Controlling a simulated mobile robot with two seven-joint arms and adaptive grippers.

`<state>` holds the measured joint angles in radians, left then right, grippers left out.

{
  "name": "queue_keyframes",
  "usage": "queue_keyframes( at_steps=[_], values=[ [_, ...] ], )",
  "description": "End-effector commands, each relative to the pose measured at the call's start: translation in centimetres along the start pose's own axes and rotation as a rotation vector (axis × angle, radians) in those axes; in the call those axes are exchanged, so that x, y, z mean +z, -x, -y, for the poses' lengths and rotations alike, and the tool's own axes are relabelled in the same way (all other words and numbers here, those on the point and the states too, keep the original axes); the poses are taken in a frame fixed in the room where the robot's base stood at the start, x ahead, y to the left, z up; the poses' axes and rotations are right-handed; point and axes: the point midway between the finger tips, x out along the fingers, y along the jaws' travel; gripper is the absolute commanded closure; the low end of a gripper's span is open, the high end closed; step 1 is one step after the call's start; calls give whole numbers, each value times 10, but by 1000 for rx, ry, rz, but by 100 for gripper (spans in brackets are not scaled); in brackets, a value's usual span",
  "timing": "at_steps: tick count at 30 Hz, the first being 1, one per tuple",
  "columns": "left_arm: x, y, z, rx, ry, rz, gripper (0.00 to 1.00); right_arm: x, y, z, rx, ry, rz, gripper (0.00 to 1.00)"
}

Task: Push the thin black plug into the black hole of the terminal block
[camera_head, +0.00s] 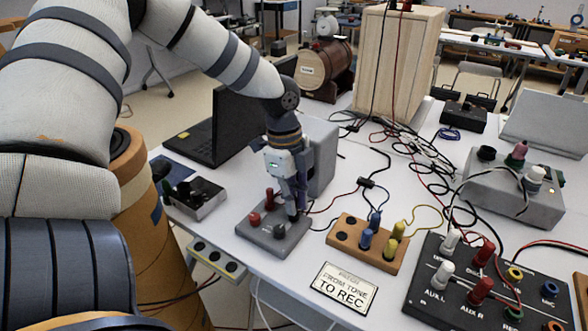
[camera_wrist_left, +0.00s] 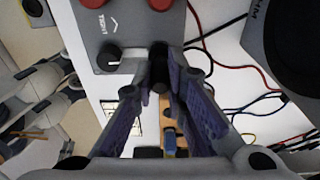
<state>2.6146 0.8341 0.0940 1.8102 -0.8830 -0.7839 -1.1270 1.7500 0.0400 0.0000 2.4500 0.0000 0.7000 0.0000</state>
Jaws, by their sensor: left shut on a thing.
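My left gripper (camera_head: 291,205) points down over a grey box (camera_head: 262,236) with red posts and a black knob. It is shut on the thin black plug (camera_wrist_left: 159,80), a short dark cylinder between the fingertips in the left wrist view. The fingers largely hide the plug in the head view. I cannot tell whether its lower end still sits in the grey box. The terminal block (camera_head: 383,262) is orange-brown wood, to the right of the gripper. My right gripper is not in view.
A label plate reading "TO REC" (camera_head: 344,288) lies in front of the block. A black panel (camera_head: 450,287) with white and red posts stands at right. Loose cables cross the table behind. A laptop (camera_head: 222,128) and a small metal box (camera_head: 195,198) are at left.

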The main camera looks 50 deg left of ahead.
Motion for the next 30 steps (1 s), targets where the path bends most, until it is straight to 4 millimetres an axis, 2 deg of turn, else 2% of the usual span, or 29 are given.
queue_keyframes(
  at_steps=[9,10,12,13,22,30],
  values=[
    [1,-6,0,1,0,0,100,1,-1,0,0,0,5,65],
    [1,-6,0,1,0,0,83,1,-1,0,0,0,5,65],
    [1,-6,0,0,0,0,67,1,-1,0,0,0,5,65],
    [1,-6,0,0,0,0,64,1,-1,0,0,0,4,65],
    [0,-4,0,-1,0,0,64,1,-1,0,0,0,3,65],
    [-2,18,1,-4,0,0,64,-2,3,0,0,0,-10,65]
  ],
)
